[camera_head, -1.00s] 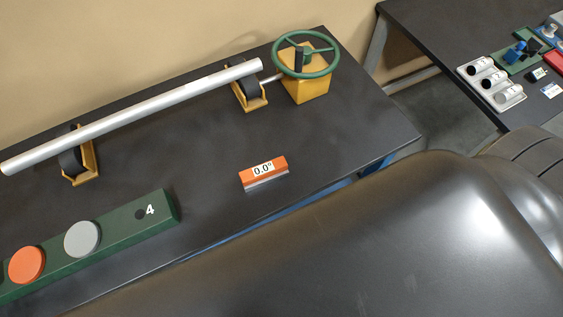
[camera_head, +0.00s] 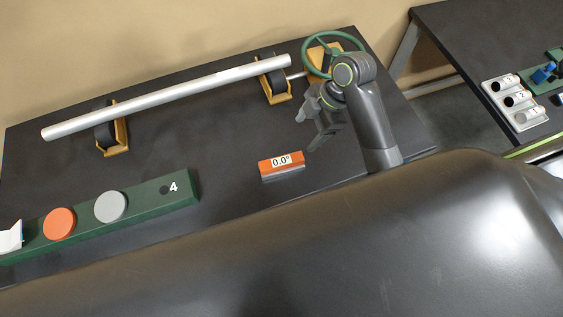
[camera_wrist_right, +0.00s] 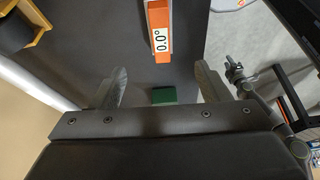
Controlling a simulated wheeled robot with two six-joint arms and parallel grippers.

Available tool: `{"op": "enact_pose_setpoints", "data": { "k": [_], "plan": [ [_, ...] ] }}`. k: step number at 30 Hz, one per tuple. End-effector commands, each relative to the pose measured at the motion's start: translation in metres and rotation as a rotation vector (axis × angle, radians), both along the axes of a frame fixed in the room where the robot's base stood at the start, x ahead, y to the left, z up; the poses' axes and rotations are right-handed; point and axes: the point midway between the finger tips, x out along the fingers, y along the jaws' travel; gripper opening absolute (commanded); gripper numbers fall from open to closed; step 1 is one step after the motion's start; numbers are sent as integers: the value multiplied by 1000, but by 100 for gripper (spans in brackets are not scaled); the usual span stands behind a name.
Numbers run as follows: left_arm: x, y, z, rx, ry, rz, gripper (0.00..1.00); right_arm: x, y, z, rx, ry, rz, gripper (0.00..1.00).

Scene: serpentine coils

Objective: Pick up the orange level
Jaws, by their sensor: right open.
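The orange level (camera_head: 282,164) lies on the dark table near its front edge, with a white "0.0°" label facing up. My right gripper (camera_head: 305,129) is above the table, a little behind and to the right of the level, open and empty. In the right wrist view the level (camera_wrist_right: 159,28) is at the top middle, ahead of the two spread fingers (camera_wrist_right: 160,88) and apart from them.
A silver pipe (camera_head: 180,95) rests on yellow-framed roller stands (camera_head: 115,138) behind the level. A green handwheel (camera_head: 318,45) is partly hidden by my right arm. A green block (camera_head: 150,197) with orange and grey discs lies left. Bare table surrounds the level.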

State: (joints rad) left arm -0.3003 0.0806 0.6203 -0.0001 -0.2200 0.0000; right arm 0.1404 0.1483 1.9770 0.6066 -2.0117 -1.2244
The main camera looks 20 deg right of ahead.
Motion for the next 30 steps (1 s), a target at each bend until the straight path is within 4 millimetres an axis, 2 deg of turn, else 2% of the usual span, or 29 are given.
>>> {"op": "enact_pose_setpoints", "data": {
  "k": [9, 10, 12, 19, 30],
  "plan": [
    [0, 0, -38, 0, 1, 0, 36, 0, 19, -49, 4, 0, 1, 69],
    [0, 0, -38, 0, 1, 0, 36, 0, 21, -52, 5, 3, 0, 69],
    [-1, -1, -26, -1, 2, 0, 36, -1, 27, -61, 5, 9, -2, 69],
    [0, 0, -19, -1, 2, 0, 36, 1, 42, -98, 2, 4, -2, 69],
    [0, 0, -9, -1, 0, 0, 36, 1, 52, -119, 1, 3, -1, 69]
  ]
}}
